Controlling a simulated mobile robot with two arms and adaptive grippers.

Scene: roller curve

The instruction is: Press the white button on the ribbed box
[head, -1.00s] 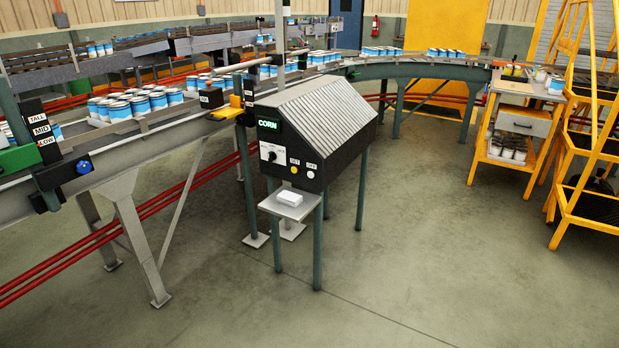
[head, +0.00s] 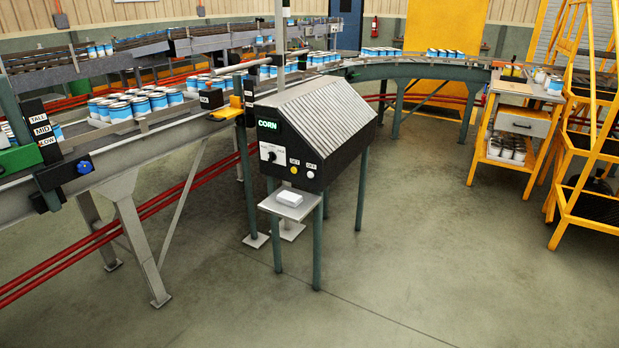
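The ribbed box (head: 318,118) stands on dark green legs in the middle of the head view. Its ribbed lid slopes, and its dark front carries a green lit display (head: 269,125) reading CORN. Below the display is a white panel with a dial (head: 271,155). The white button (head: 310,174) sits low at the right of the front. A yellow button (head: 293,170) is just left of it. Small labels stand above both buttons. Neither of my grippers shows in the head view.
A small shelf (head: 276,209) with a white block (head: 289,198) juts out below the box front. A conveyor (head: 120,150) with blue-and-white cans runs behind and left. A yellow ladder (head: 575,190) and a cart (head: 484,150) stand right. The floor (head: 430,230) in front is clear.

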